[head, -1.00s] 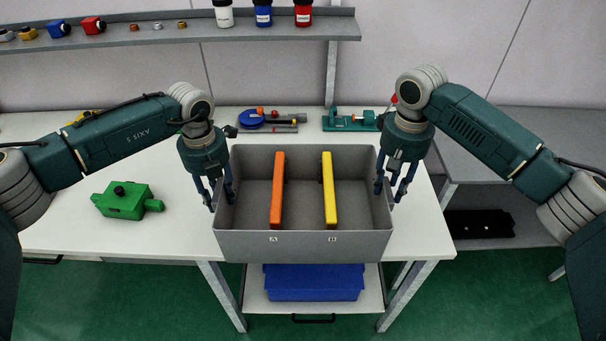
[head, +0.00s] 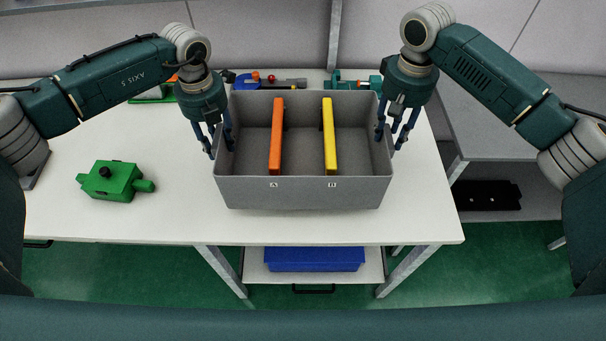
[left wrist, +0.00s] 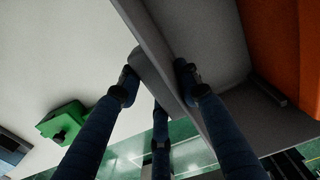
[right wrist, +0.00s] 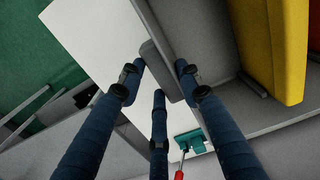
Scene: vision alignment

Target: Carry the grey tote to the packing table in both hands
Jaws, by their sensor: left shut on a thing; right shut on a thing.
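The grey tote (head: 300,194) is upright over the white packing table (head: 120,222), with an orange panel (head: 276,135) and a yellow panel (head: 329,136) standing inside. Its front wall carries labels A and B. My left gripper (head: 221,148) is shut on the tote's left wall, one finger inside and others outside; the wall also shows in the left wrist view (left wrist: 165,60). My right gripper (head: 389,144) is shut on the right wall in the same way, seen in the right wrist view (right wrist: 165,55). I cannot tell whether the tote's underside touches the tabletop.
A green block-like part (head: 112,182) lies on the table left of the tote. Small tools and a teal fixture (head: 345,82) stand behind it, partly hidden. A blue bin (head: 313,259) is on the lower shelf. Bare tabletop lies in front of the tote.

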